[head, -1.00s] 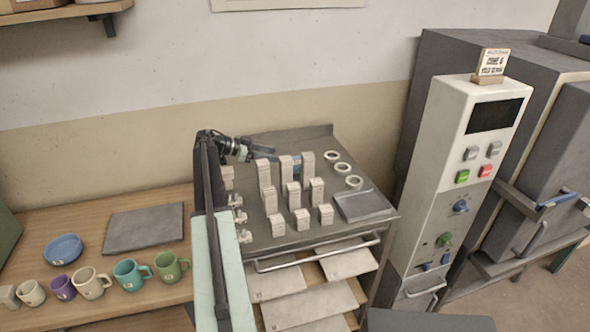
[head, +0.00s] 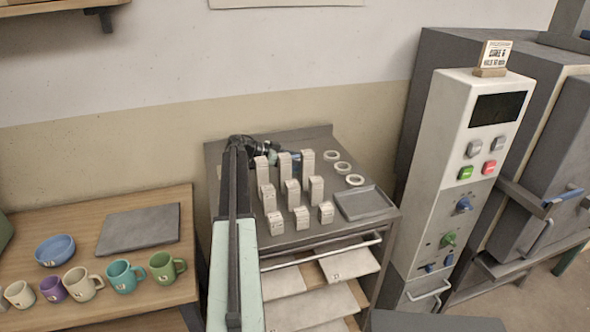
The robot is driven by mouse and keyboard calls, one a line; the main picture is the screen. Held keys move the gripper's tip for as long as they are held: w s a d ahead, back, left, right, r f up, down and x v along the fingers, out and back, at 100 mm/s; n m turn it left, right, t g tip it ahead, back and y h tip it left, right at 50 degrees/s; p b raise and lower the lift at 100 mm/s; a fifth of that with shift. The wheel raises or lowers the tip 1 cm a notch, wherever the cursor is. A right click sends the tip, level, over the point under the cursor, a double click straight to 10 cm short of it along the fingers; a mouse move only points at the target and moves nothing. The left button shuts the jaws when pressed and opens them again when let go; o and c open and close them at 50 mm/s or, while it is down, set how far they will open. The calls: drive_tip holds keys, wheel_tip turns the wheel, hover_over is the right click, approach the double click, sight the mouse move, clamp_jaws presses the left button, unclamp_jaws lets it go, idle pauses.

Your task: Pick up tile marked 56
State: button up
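Pale upright blocks stand in rows on a dark metal cart top (head: 240,232), among them a tall back one (head: 308,165), a middle one (head: 292,192) and a front one (head: 301,217). They bear small marks, too small to read. Flat pale slabs, such as one (head: 349,263) on the right, lie on the shelves below, also with small marks. I cannot tell which piece is marked 56. My gripper (head: 272,152) is at the back left of the cart top, behind the back row of blocks. Its fingers are mostly hidden, so its opening is unclear.
White rings (head: 332,156) and a shallow grey tray (head: 363,203) are on the cart's right side. A tall control box (head: 450,190) stands right of the cart. On the left a wooden table (head: 60,215) holds mugs (head: 123,276), a blue bowl (head: 60,250) and a grey slab (head: 137,229).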

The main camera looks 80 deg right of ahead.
sight(296, 156)
clamp_jaws()
drive_tip(key=shift+r, duration=0.1)
wheel_tip(296, 156, up, 10)
drive_tip(key=p, duration=1)
drive_tip(key=shift+r, duration=0.15)
drive_tip(key=shift+f, duration=0.2)
